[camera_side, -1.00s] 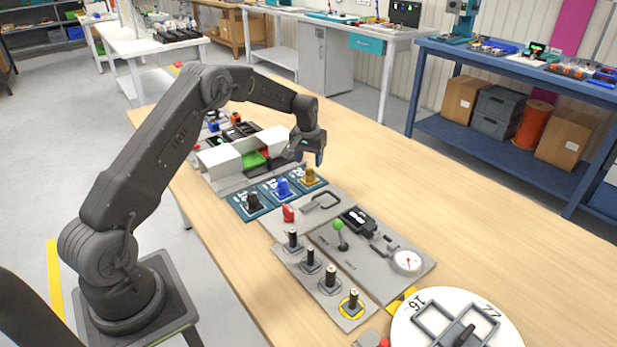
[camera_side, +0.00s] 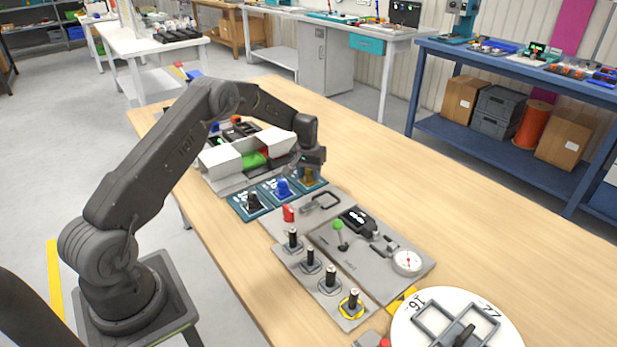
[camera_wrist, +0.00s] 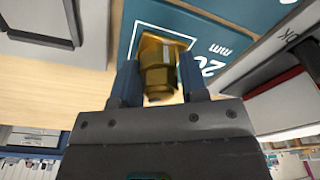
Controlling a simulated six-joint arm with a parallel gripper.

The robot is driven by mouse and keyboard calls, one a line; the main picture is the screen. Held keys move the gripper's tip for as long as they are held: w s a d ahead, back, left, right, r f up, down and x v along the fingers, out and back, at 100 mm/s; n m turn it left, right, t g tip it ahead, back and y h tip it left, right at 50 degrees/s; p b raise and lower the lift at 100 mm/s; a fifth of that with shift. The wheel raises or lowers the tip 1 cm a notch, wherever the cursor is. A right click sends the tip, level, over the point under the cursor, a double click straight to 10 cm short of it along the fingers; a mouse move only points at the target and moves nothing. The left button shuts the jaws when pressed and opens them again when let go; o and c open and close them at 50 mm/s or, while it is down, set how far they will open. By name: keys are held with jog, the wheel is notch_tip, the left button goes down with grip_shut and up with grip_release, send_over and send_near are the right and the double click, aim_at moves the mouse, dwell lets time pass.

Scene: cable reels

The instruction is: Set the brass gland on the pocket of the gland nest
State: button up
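The brass gland (camera_side: 309,178) stands on the furthest of three teal plates (camera_side: 324,181) in the side view, partly hidden by my gripper (camera_side: 309,166). In the wrist view the brass gland (camera_wrist: 158,72) lies between the two fingers of my gripper (camera_wrist: 160,85), over a teal plate (camera_wrist: 215,25) marked "20" and "mm". The fingers stand on both sides of the gland and look spread, with no clear grip. I cannot tell for sure which fixture is the gland nest.
A blue gland (camera_side: 283,188) and a black gland (camera_side: 252,202) stand on the neighbouring teal plates. A white-walled fixture (camera_side: 222,162) rises close behind. Grey plates with a green-knobbed lever (camera_side: 338,226), a dial (camera_side: 407,262) and several black posts lie in front.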

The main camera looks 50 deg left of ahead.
jog(key=c, duration=0.5)
notch_tip(320, 180, up, 8)
jog(key=shift+f, duration=0.2)
jog(key=d, duration=0.3)
jog(key=s+d, duration=0.1)
jog(key=d, duration=0.3)
jog(key=s+d, duration=0.1)
jog(key=d, duration=0.2)
jog(key=shift+d+f, duration=0.25)
jog(key=shift+f, duration=2.35)
